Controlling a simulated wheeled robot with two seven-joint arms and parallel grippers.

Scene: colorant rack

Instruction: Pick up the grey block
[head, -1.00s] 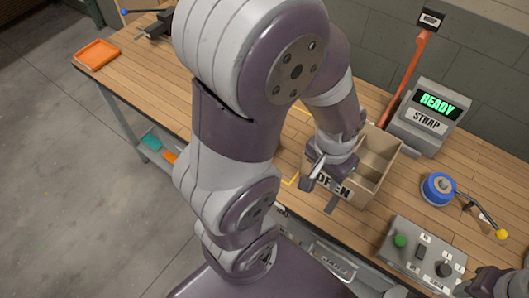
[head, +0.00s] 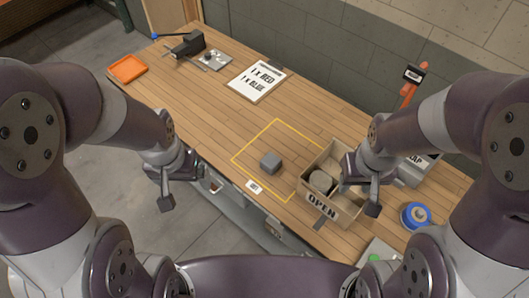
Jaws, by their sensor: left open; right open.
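The grey block (head: 270,162) is a small cube on the wooden table, inside a yellow outlined square. It stands left of an open-topped tan box and apart from both grippers. My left gripper (head: 181,187) is open and empty, left of the block, by the table's front edge. My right gripper (head: 358,197) is open, at the right part of the box, right of the block. It hides part of the box.
The tan box (head: 314,192), labelled OPEN, holds a grey round thing (head: 321,182). An orange tray (head: 127,68) is at the far left, a blue round thing (head: 415,215) at right. The table left of the square is clear.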

